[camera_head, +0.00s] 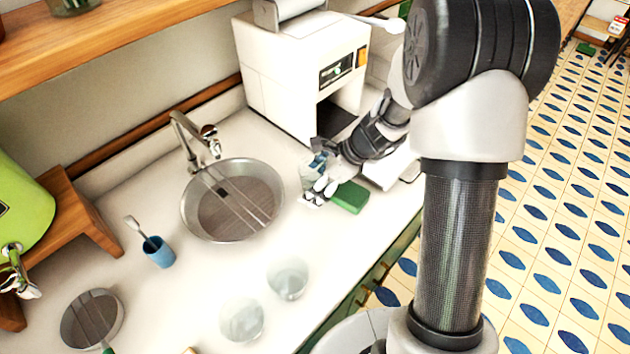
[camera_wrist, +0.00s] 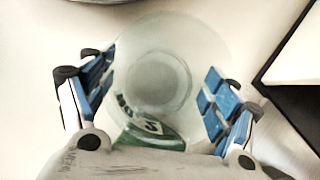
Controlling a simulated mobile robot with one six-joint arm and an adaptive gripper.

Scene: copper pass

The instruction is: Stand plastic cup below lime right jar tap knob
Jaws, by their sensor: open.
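A clear cup (camera_wrist: 150,85) stands upright between the two blue-padded fingers of my gripper (camera_wrist: 160,100) in the wrist view. The fingers are open on either side of it, with a gap visible at least on the right. In the head view my gripper (camera_head: 322,180) is low over the counter right of the sink, and the cup (camera_head: 307,172) is partly hidden by it. A lime green jar (camera_head: 22,208) stands on a wooden stand at the left edge. Its metal tap (camera_head: 14,262) is on its front; the jar is cut off by the frame.
A round sink (camera_head: 186,212) with a faucet (camera_head: 190,140) lies between my gripper and the jar. A blue tumbler (camera_head: 160,254) with a brush, two clear cups (camera_head: 288,278) (camera_head: 242,320) and a green sponge (camera_head: 350,197) stand on the counter. A white machine (camera_head: 285,85) is behind.

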